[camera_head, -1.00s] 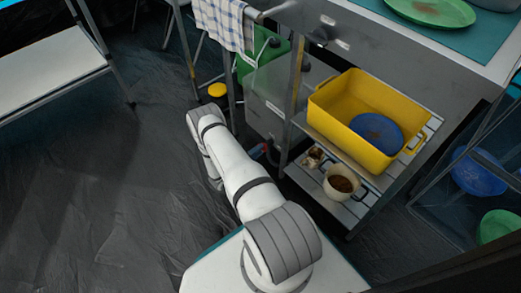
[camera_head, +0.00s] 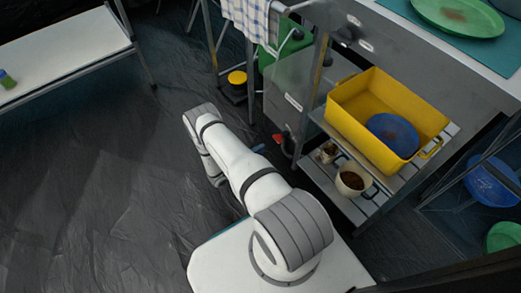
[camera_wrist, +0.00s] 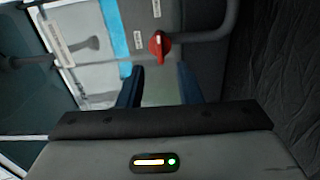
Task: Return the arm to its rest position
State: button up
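My arm (camera_head: 235,160) reaches out from my base, low over the dark floor, with its elbow at the upper left end. My gripper (camera_wrist: 162,85) shows in the wrist view with its two blue fingers apart and nothing between them. It is open. In the head view the gripper is mostly hidden behind the arm. A red valve handle (camera_wrist: 158,45) on a grey pipe lies beyond the fingertips, apart from them. It also shows in the head view (camera_head: 278,138), just right of the arm.
A metal shelf (camera_head: 350,208) at right holds a yellow tub (camera_head: 345,115) with a blue plate, and a cup (camera_head: 350,182) below. A green canister (camera_head: 295,45) stands behind. A white bench (camera_head: 70,45) is at upper left. The floor (camera_head: 100,190) left of the arm is clear.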

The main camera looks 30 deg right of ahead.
jog(key=a+r+m+g+y+p, duration=0.3)
jog(key=r+p, duration=0.5)
jog(key=r, duration=1.5)
jog(key=a+r+g+y+p, duration=0.1)
jog(key=r+g+y+p, duration=0.5)
jog(key=r, duration=1.8)
jog(key=s+a+r+t+y+p, duration=0.3)
jog(key=s+a+r+p, duration=0.2)
jog(key=r, duration=0.8)
jog(key=s+a+r+n+t+y+p, duration=0.1)
jog(key=s+a+r+t+y+p, duration=0.2)
jog(key=r, duration=1.1)
jog(key=s+a+r+n+t+y+p, duration=0.1)
jog(key=s+a+r+t+y+p, duration=0.2)
jog(key=s+a+r+p, duration=0.4)
jog(key=s+r+t+p, duration=0.1)
jog(key=s+r+p, duration=0.2)
jog(key=r+p, duration=0.3)
jog(key=shift+s+r+p, duration=0.3)
jog(key=shift+s+r, duration=0.05)
jog(key=shift+r, duration=0.25)
jog(key=shift+a, duration=0.1)
